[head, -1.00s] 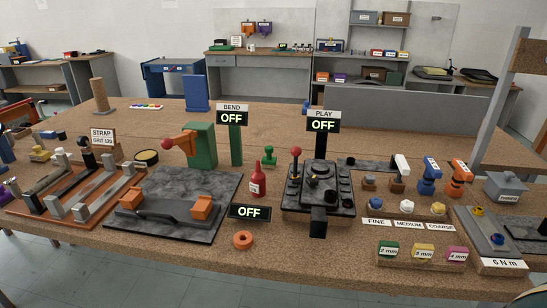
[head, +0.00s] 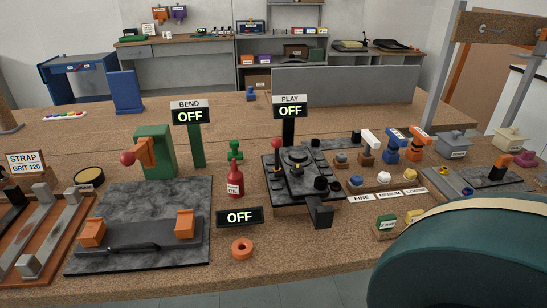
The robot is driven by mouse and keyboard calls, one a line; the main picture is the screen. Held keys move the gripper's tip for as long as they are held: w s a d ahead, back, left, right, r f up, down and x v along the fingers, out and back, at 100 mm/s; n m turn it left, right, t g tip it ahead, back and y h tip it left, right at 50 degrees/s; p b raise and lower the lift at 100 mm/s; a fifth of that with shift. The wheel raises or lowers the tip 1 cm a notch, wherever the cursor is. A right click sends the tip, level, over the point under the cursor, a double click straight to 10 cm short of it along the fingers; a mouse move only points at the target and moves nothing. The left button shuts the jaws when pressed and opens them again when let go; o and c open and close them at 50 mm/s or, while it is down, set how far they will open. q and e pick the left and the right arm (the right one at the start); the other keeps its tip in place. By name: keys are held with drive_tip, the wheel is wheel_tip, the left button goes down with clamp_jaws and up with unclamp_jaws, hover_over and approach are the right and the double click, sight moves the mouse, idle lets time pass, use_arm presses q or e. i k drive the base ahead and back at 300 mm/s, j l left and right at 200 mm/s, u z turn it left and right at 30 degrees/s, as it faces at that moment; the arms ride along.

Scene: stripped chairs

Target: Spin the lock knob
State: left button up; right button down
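No part is labelled as the lock knob, and I cannot tell which it is. The dark fixture (head: 300,170) under the PLAY sign (head: 290,105) has a red ball-topped lever (head: 278,114) and several small black knobs, one of them at its right side (head: 321,184). A green stand (head: 157,150) with an orange arm and red ball (head: 128,158) is on the left, behind a dark slab (head: 145,215) carrying two orange blocks. An orange ring (head: 242,249) lies at the bench front. Neither gripper is in view.
The BEND sign (head: 187,112) and PLAY sign read OFF, as does a low display (head: 239,217). A red oil bottle (head: 235,180) stands mid-bench. Coloured blocks and grit labels (head: 388,195) are at right, partly hidden by the teal part. The bench's back (head: 230,115) is mostly clear.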

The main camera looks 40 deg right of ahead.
sight(296, 170)
drive_tip(key=i+j+z, duration=0.1)
drive_tip(key=z, duration=0.25)
drive_tip(key=i+j+z, duration=0.1)
drive_tip(key=j+z, duration=0.15)
drive_tip(key=z, duration=0.15)
drive_tip(key=j+z, duration=0.2)
drive_tip(key=z, duration=0.15)
drive_tip(key=i, duration=0.05)
